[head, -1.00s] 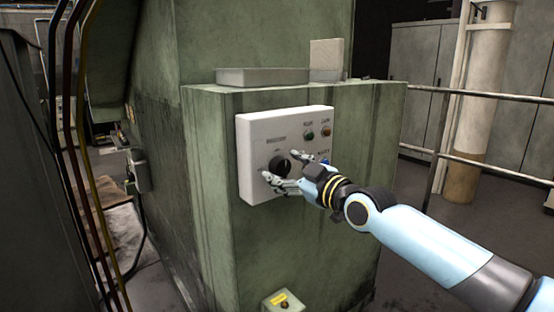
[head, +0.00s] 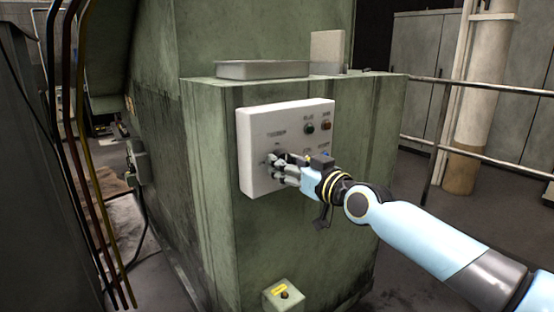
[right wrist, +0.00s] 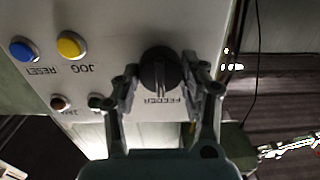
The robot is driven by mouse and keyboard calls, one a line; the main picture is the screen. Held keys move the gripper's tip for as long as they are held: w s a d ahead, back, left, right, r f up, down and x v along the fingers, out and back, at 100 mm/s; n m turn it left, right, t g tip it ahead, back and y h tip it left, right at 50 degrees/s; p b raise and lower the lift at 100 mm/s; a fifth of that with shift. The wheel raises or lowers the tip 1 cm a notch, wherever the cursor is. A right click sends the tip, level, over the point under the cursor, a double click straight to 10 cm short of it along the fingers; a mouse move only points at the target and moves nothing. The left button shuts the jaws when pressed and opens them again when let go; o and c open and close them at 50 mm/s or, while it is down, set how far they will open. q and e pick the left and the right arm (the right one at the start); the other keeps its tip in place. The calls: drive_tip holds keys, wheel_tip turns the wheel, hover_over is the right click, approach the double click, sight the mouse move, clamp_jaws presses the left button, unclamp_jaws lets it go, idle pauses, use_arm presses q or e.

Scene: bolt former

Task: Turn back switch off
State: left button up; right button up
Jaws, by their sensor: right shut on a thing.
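A white control panel (head: 256,128) is on the front of the green machine housing. Its black rotary switch (right wrist: 160,70), labelled FEEDER, shows in the right wrist view between my fingers. My right gripper (head: 274,168) is at the lower left of the panel. In the right wrist view, the right gripper (right wrist: 161,84) has one finger on each side of the switch and is shut on it. In the head view the fingers hide most of the switch. My left gripper is not in view.
The panel also has a blue button (right wrist: 24,48), a yellow button (right wrist: 71,44) and small lights, including a green one (head: 309,128). A metal tray (head: 262,69) lies on the housing. A handrail (head: 480,158) runs at the right. A small box (head: 284,295) stands below.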

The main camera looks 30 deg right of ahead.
clamp_jaws()
drive_tip(key=n+b, duration=0.6)
drive_tip(key=n, duration=0.5)
drive_tip(key=o, duration=0.9)
unclamp_jaws()
